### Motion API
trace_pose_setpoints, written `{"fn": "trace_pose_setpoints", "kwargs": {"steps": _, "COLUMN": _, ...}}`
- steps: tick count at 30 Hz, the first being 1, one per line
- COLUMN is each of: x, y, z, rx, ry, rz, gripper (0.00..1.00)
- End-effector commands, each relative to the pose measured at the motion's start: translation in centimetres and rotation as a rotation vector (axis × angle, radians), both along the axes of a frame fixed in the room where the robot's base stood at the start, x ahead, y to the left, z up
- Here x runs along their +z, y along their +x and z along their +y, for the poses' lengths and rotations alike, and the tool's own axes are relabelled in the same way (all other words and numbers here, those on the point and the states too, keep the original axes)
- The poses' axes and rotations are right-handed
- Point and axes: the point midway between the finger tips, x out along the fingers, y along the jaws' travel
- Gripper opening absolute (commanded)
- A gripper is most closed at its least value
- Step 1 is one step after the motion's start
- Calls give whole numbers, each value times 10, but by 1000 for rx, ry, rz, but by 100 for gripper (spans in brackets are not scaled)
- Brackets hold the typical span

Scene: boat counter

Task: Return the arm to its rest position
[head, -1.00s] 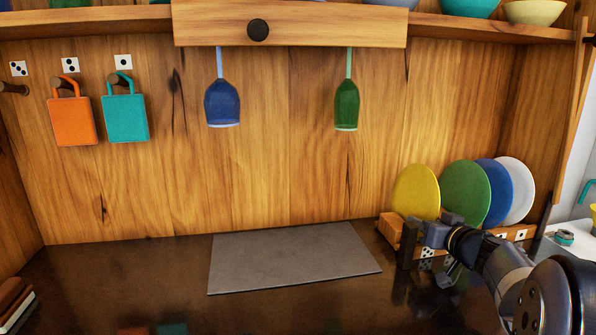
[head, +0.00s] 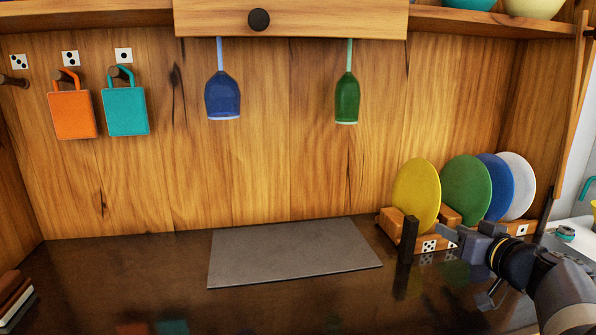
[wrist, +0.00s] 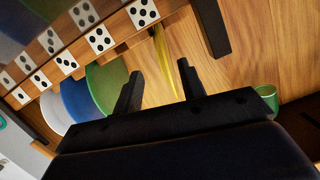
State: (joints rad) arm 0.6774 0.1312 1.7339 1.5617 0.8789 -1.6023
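My gripper (head: 452,236) is at the right of the head view, in front of the plate rack (head: 394,224) and a little above the counter. The arm reaches in from the lower right. In the wrist view my gripper (wrist: 160,86) shows two dark fingers apart, with nothing held between them. A yellow plate (wrist: 163,62) appears nearly edge-on beyond the gap. In the head view the yellow plate (head: 415,193), green plate (head: 464,187), blue plate (head: 497,184) and white plate (head: 518,182) stand upright in the rack.
A grey mat (head: 293,256) lies bare on the dark counter (head: 120,275). A blue glass (head: 222,97) and green glass (head: 347,99) hang upside down. An orange mug (head: 73,115) and teal mug (head: 126,112) hang on pegs. A dark post (head: 408,239) stands at the rack's front left.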

Motion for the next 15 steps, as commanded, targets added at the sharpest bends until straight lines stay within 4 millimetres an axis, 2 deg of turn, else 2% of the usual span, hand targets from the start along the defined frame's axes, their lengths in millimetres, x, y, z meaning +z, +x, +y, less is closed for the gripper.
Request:
{"fn": "trace_pose_setpoints", "kwargs": {"steps": 1, "x": -3, "y": 11, "z": 4, "rx": 7, "ry": 1, "rz": 4, "gripper": 39}}
{"fn": "trace_pose_setpoints", "kwargs": {"steps": 15, "x": -20, "y": 95, "z": 23, "rx": 4, "ry": 3, "rz": 6, "gripper": 39}}
